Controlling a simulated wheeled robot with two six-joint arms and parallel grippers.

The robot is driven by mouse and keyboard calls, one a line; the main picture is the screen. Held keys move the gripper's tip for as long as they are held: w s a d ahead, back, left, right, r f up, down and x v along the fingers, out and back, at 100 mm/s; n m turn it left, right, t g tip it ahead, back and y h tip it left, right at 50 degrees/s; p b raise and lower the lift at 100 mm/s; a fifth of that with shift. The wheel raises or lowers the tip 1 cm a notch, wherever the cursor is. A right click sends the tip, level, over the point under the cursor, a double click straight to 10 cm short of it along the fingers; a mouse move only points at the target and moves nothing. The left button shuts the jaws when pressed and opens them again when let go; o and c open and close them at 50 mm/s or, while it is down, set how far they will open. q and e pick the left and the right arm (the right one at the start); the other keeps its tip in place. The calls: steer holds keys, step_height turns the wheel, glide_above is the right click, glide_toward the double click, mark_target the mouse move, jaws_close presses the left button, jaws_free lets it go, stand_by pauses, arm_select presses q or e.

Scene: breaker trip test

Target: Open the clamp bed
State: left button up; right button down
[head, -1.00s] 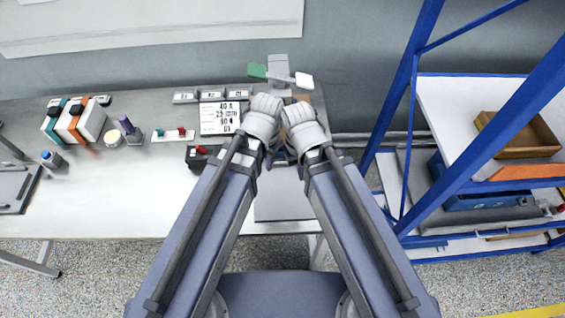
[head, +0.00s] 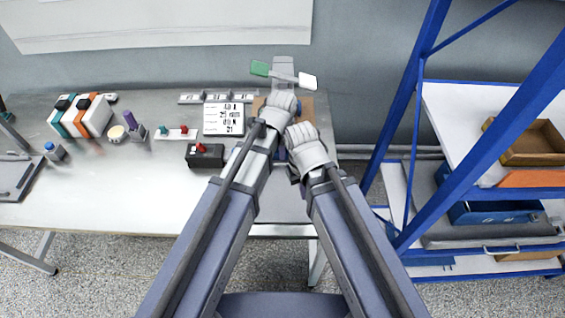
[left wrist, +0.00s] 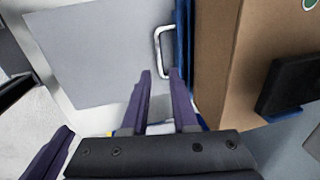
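The test stand at the back of the bench has a brown body (head: 306,108); its brown side (left wrist: 222,60) fills the right of the left wrist view. A pale U-shaped handle (left wrist: 158,50) stands beside a blue strip (left wrist: 184,40) at its foot; I take these for the clamp bed, mostly hidden by my arms in the head view. My left gripper (left wrist: 160,73) points at the handle, its two purple fingers slightly apart with a gap between them. My right gripper (head: 305,150) is close beside it, its fingers hidden in the head view.
A lever with green (head: 260,68) and white (head: 308,81) ends tops the stand. A black box with a red switch (head: 204,155) and a label card (head: 223,118) are left of my arms. A blue rack (head: 412,130) stands right.

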mark_target(283, 165)
arm_select(q)
steer(key=shift+f, duration=0.1)
arm_select(e)
steer(key=shift+f, duration=0.15)
